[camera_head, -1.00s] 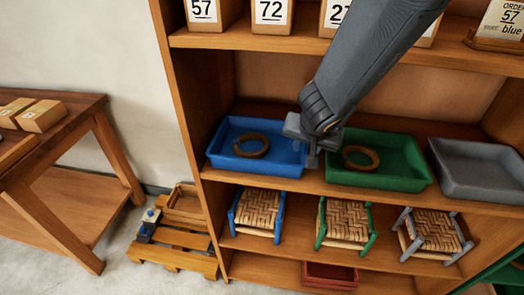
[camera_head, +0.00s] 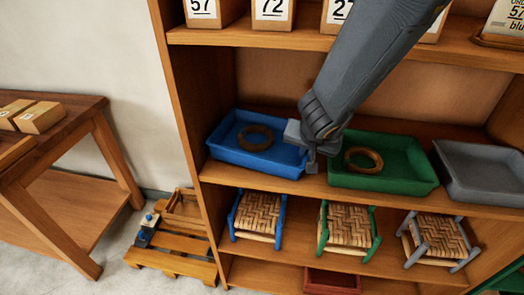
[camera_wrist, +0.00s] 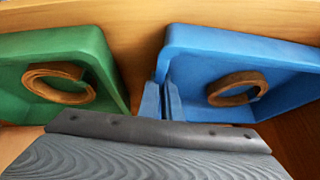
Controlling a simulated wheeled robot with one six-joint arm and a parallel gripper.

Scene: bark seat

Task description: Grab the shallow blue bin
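The shallow blue bin (camera_head: 225,160) is on the shelf at the left, with a brown ring (camera_head: 257,138) in it. My gripper (camera_head: 312,165) is at the bin's right wall in the head view. In the wrist view, the two fingers of my gripper (camera_wrist: 162,100) are close together at the left wall of the blue bin (camera_wrist: 225,45), with the wall between them. The gripper appears shut on that wall. My arm hides part of the shelf back, and the exact finger contact is hard to see.
A green bin (camera_head: 415,175) with a brown ring stands close on the right, with a narrow gap. A grey bin (camera_head: 485,172) is farther right. Numbered boxes stand on the shelf above, and woven seats (camera_head: 257,212) below. The shelf's left side panel (camera_head: 190,110) is near the blue bin.

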